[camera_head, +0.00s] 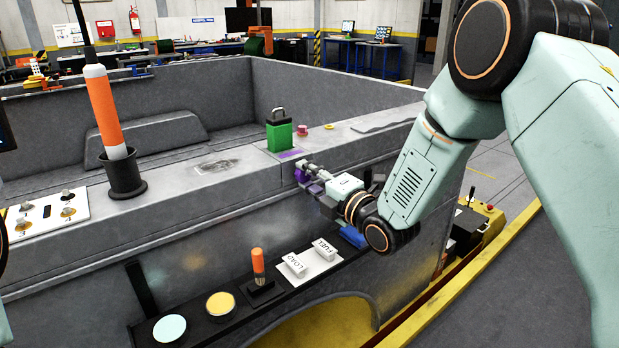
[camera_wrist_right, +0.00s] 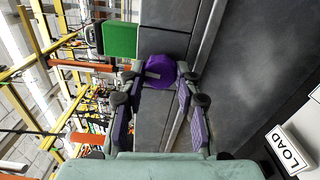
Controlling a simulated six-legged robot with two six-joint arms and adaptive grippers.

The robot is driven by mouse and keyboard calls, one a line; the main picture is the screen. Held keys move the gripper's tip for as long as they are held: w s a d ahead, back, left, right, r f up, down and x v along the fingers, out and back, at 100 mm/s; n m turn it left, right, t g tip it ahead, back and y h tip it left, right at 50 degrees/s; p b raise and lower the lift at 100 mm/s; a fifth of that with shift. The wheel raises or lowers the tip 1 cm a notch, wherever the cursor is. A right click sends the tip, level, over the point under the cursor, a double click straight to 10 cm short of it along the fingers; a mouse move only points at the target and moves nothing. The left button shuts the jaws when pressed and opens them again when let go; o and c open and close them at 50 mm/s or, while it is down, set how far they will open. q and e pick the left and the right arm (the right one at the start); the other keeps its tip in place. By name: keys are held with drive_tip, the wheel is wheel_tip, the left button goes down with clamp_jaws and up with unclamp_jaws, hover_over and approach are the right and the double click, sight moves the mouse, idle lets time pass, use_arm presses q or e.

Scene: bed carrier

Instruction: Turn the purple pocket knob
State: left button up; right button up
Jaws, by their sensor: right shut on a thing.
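The purple knob (camera_head: 300,173) sits at the outer edge of the grey bed wall's top, to the right of the middle of the head view. The gripper partly hides the knob in the head view. My left gripper is not in view.
A green block with a handle (camera_head: 279,131) stands just behind the knob on the wall top. A small pink cup (camera_head: 302,130) is beside it. Below, a dark shelf holds an orange-handled lever (camera_head: 258,263) and FUEL and LOAD switches (camera_head: 309,262). An orange cylinder (camera_head: 104,110) stands at left.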

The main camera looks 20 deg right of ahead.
drive_tip(key=shift+w+r, duration=0.1)
drive_tip(key=shift+r, duration=0.15)
drive_tip(key=o, duration=1.1)
drive_tip(key=shift+f, duration=0.2)
drive_tip(key=shift+o, duration=0.2)
drive_tip(key=v, duration=1.2)
